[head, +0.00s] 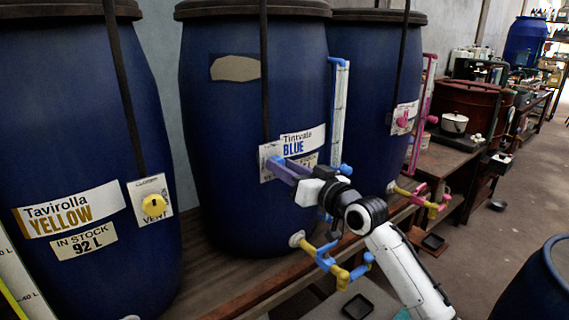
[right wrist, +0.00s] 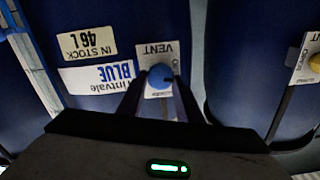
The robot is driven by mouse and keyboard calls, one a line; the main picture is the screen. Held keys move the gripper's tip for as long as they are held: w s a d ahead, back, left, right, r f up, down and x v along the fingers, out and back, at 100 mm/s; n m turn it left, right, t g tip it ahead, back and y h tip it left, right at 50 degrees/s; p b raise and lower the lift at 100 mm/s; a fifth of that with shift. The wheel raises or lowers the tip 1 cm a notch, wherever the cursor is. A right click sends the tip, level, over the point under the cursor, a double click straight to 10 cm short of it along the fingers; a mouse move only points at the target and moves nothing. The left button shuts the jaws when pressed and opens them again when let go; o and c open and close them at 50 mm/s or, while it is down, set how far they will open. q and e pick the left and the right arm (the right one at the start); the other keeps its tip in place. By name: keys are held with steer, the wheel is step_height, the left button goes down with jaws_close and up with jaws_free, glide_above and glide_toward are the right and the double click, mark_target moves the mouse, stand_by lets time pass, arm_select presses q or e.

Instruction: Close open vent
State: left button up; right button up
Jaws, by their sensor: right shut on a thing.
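The blue vat labelled Tintvale BLUE (head: 225,120) stands in the middle of the head view. Its white vent plate (head: 266,150) is partly hidden by my right gripper (head: 273,165). In the right wrist view, upside down, the vent plate (right wrist: 150,52) carries a round blue knob (right wrist: 160,76). My right gripper (right wrist: 158,90) has its two fingers on either side of this knob and is shut on it. In the head view the knob is hidden behind the fingers. My left gripper is not in view.
The Tavirolla YELLOW vat (head: 85,140) at left has a yellow vent knob (head: 154,205). A third vat (head: 372,110) at right has a pink knob (head: 403,118). Pipes with a yellow and blue valve (head: 327,258) stick out below my right arm.

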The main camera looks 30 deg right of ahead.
steer(key=shift+d+f+m, duration=0.1)
steer(key=shift+m, duration=3.7)
steer(key=shift+d+f+m, duration=0.1)
steer(key=shift+m, duration=3.7)
steer(key=o, duration=1)
steer(key=shift+o, duration=0.2)
steer(key=s+d, duration=0.1)
steer(key=s, duration=0.9)
steer(key=shift+d+b, duration=0.2)
steer(key=shift+b, duration=0.25)
